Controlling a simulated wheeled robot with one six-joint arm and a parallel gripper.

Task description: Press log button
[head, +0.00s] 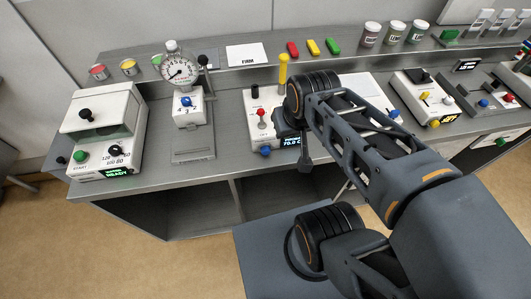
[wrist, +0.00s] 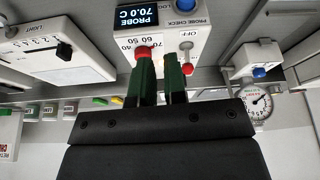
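The probe check box (head: 262,128) stands on the bench, partly hidden behind my arm in the head view. Its display reads PROBE 70.0 C in the wrist view (wrist: 151,17). A blue button (head: 265,152) is on its front edge, by the LOG lettering (wrist: 181,5). In the wrist view only part of the blue button shows at the top edge. My gripper (wrist: 159,58) has two green fingers with a narrow gap, nothing visible between them. The fingers reach over the box near a red dial knob (wrist: 142,52); contact cannot be told.
A red-tipped OFF lever (wrist: 187,68) stands right beside the fingers. A yellow-topped post (head: 283,68) rises behind the box. The gauge stand (head: 188,105) and the white hooded machine (head: 105,125) are to the left. A white device (head: 425,95) is to the right.

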